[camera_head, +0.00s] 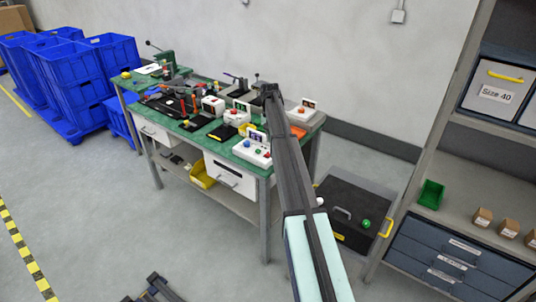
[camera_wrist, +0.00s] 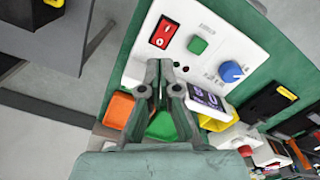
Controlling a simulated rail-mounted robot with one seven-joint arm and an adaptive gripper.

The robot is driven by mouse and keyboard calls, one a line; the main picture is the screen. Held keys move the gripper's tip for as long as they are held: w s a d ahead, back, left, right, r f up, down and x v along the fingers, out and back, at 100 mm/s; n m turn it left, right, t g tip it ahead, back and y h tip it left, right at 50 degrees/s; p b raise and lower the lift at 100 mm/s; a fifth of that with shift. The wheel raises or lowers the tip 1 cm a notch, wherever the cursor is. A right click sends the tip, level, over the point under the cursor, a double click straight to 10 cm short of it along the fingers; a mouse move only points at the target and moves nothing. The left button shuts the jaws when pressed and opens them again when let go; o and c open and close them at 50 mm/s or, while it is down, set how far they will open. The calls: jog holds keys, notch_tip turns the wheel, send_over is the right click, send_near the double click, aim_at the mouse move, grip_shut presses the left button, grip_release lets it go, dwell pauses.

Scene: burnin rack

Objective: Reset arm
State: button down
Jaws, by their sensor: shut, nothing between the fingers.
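My arm reaches from the bottom of the head view up over the right end of the green workbench (camera_head: 148,103). My gripper (camera_head: 269,90) is small and dark there. In the wrist view my gripper (camera_wrist: 164,68) has its fingertips together, with nothing between them. The fingertips overlap a white control panel (camera_wrist: 206,28) in the picture, with a red switch (camera_wrist: 164,32), a green button (camera_wrist: 198,46) and a blue knob (camera_wrist: 232,71). I cannot tell whether they touch it.
Orange (camera_wrist: 120,110) and green (camera_wrist: 161,125) bins sit near the fingers. White button boxes (camera_head: 252,152) and tools crowd the bench. Blue crates (camera_head: 78,65) stand at left, a dark case (camera_head: 350,200) and a shelf rack (camera_head: 455,208) at right. Open floor lies in front.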

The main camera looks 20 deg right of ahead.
jog(key=s+a+f+n, duration=0.1)
jog(key=s+a+f, duration=0.6)
jog(key=s+a, duration=0.15)
jog(key=s+a+f+n, duration=0.2)
jog(key=s+a+f, duration=0.5)
jog(key=s, duration=0.3)
jog(key=s+a+f+n, duration=0.15)
jog(key=s+a, duration=0.25)
jog(key=s, duration=0.4)
jog(key=s+a+f+n, duration=0.1)
jog(key=s+a+f, duration=0.25)
jog(key=s, duration=0.55)
jog(key=s+a+f+n, duration=0.15)
jog(key=s+a, duration=0.25)
jog(key=s, duration=0.4)
jog(key=s+f+g, duration=0.2)
jog(key=s+f, duration=0.4)
jog(key=s, duration=0.3)
jog(key=s+f+g, duration=0.2)
jog(key=s+f, duration=0.4)
jog(key=s, duration=0.4)
jog(key=s+f+m+g, duration=0.1)
jog(key=s+f+g, duration=0.1)
jog(key=s+f, duration=0.5)
jog(key=s, duration=0.3)
jog(key=shift+g, duration=0.4)
